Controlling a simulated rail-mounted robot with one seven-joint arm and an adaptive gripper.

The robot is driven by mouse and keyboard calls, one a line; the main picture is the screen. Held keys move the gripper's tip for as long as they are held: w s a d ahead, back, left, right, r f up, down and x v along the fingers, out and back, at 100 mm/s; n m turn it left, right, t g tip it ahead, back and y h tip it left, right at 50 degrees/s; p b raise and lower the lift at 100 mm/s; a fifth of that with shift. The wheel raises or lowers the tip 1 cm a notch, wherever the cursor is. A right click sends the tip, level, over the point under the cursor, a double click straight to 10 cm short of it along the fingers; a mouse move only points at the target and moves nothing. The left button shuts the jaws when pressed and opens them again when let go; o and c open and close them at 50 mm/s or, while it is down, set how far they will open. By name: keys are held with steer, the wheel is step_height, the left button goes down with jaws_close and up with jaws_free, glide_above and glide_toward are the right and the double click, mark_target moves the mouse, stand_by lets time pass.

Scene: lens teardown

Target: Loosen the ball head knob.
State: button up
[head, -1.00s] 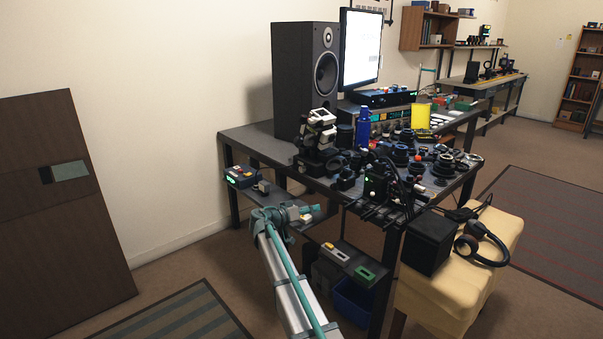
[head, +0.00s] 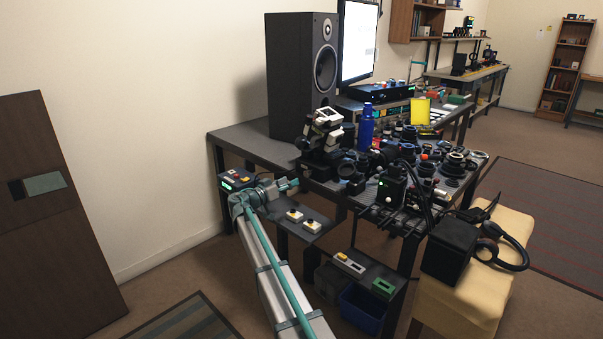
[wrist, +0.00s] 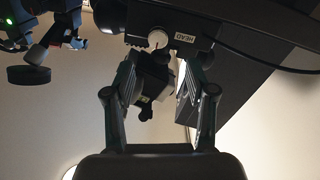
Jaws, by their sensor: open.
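In the wrist view a pale round knob (wrist: 158,39) sits on a dark body beside a label reading HEAD (wrist: 185,38). It lies ahead of my gripper (wrist: 160,72), between the lines of the two fingers and apart from them. The fingers are spread and hold nothing. A dark block with a small black knob (wrist: 146,112) shows between the fingers, seemingly behind them. In the head view my gripper (head: 291,185) is below the table's near left edge. The HEAD knob cannot be picked out in the head view.
A black and white device (head: 325,130) stands at the table's (head: 240,136) near left, beside a tall speaker (head: 302,75). Lenses and parts crowd the tabletop. Small button boxes (head: 311,226) sit on a low shelf. A dark cable (wrist: 265,62) crosses the wrist view's upper right.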

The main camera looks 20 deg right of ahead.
mark_target(305, 174)
steer(key=x, duration=1)
steer(key=shift+s+d, duration=0.1)
steer(key=shift+d, duration=0.1)
steer(key=shift+c, duration=0.4)
jaws_close()
